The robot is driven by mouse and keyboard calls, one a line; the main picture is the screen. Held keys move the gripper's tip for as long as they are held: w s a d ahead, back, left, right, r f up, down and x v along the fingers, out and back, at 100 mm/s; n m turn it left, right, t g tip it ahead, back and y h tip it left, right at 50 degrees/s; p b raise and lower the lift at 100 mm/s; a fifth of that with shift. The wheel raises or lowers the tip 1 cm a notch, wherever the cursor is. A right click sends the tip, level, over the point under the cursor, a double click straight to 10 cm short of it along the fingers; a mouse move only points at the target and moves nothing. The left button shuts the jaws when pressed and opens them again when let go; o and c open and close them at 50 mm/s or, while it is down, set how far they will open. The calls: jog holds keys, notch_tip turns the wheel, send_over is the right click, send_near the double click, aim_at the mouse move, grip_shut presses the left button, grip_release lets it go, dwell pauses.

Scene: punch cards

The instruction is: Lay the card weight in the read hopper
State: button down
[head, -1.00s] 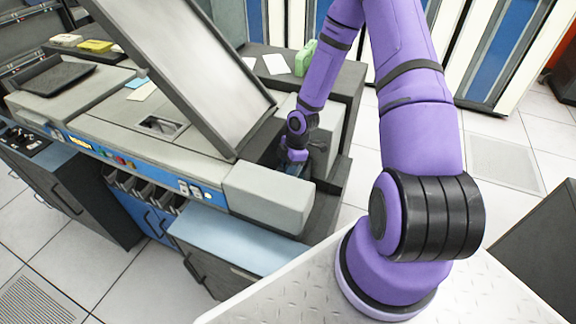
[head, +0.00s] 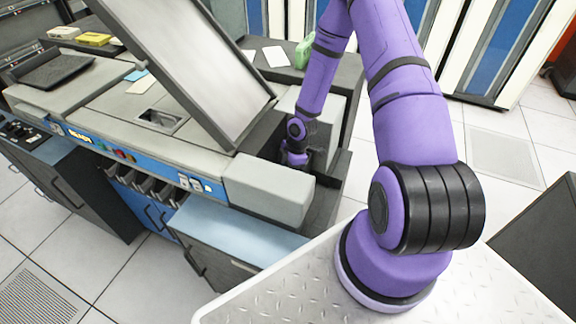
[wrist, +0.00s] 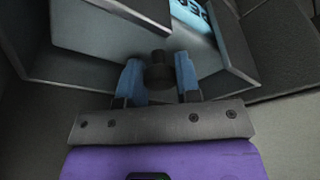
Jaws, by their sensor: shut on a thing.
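In the wrist view my gripper (wrist: 159,80) has its two blue fingers shut on the dark round knob of the card weight (wrist: 158,66). The rest of the weight is hard to tell from the grey surfaces around it. In the head view my gripper (head: 294,160) is low in the dark recess at the right end of the card machine, behind a light grey block. The fingers and the weight are hidden there. The grey walls of what looks like the read hopper (wrist: 85,60) stand around the fingers in the wrist view.
The machine's tilted grey panel (head: 195,65) rises just left of my arm. The light grey block (head: 268,188) stands in front of the recess. A green object (head: 304,52) and white cards (head: 274,56) lie on the dark top behind. A blue lettered label (wrist: 229,35) is near the fingers.

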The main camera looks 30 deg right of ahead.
jog(key=shift+f, duration=0.2)
jog(key=c, duration=0.7)
grip_release()
jog(key=shift+c, duration=0.2)
jog(key=v, duration=1)
jog(key=shift+r, duration=0.4)
